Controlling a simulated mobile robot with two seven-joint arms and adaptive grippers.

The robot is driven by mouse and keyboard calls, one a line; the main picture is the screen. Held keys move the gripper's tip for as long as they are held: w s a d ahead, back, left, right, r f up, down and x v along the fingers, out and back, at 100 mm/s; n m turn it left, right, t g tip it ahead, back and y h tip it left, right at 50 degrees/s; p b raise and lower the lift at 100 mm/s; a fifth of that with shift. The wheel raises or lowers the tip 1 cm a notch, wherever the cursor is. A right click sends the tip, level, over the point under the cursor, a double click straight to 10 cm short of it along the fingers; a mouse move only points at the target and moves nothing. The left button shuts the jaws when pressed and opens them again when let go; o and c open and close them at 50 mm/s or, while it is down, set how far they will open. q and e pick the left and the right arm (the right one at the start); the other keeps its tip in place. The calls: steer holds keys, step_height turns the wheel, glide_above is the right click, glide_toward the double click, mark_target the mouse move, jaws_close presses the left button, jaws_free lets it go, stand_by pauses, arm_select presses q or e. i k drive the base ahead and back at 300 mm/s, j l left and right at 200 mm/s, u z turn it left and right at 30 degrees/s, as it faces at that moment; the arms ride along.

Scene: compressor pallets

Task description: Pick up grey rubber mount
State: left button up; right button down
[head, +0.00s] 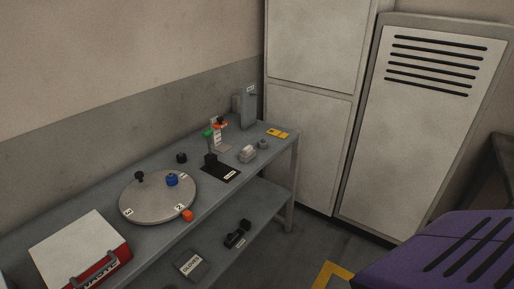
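A small grey piece (262,144), which looks like the grey rubber mount, sits on the grey bench (150,242) near its far right end. It is just right of a pale grey blocky part (248,154). It is small in the head view and its fine shape cannot be made out. Neither of my grippers is in view.
A round turntable (150,208) carries blue (172,181) and black (140,177) pieces. An orange piece (187,215) is at its edge, a black block (181,157) behind. A red-and-white case (75,252) stands front left. A purple slotted body (450,250) is lower right.

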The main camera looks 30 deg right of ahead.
mark_target(262, 143)
steer(key=i+l+z, duration=0.1)
steer(key=z, duration=0.3)
steer(key=i+l+z, duration=0.1)
steer(key=z, duration=0.35)
steer(key=i+z, duration=0.15)
steer(key=z, duration=0.25)
steer(key=i+z, duration=0.15)
steer(key=z, duration=0.25)
